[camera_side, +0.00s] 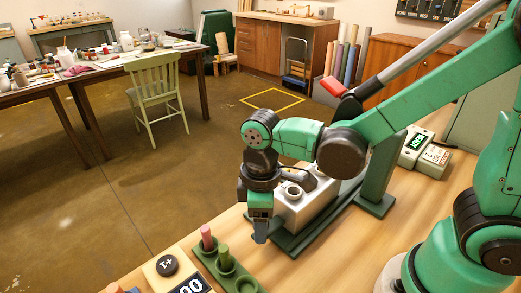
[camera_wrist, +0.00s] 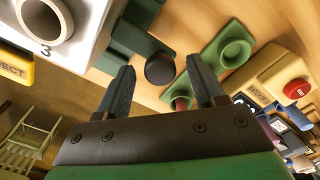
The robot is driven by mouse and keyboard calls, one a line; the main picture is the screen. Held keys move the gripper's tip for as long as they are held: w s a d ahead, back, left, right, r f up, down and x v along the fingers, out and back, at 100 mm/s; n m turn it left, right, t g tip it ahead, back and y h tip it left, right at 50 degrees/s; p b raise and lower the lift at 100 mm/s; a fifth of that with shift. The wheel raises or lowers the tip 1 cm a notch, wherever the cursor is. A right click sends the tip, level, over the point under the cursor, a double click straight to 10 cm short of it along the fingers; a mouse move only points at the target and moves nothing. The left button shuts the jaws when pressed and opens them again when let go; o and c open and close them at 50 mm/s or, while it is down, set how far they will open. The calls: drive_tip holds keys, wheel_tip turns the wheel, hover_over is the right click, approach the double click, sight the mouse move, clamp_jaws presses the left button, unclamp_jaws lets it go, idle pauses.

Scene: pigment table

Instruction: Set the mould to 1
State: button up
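A pale metal block (camera_side: 312,207) with a round collar stands on a green base beside my arm. In the wrist view, the pale block (camera_wrist: 88,42) shows at upper left, with a "3" beside its collar. A dark round knob (camera_wrist: 160,69) on a green part lies beyond and between my fingers, apart from them. My gripper (camera_side: 260,237) points down in front of the block. In the wrist view, my gripper (camera_wrist: 161,88) is open and empty. The mould's setting is unclear.
A display unit (camera_side: 414,148) stands at the right. Bare wood shows at right front.

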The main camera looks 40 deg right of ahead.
clamp_jaws()
idle(1.2)
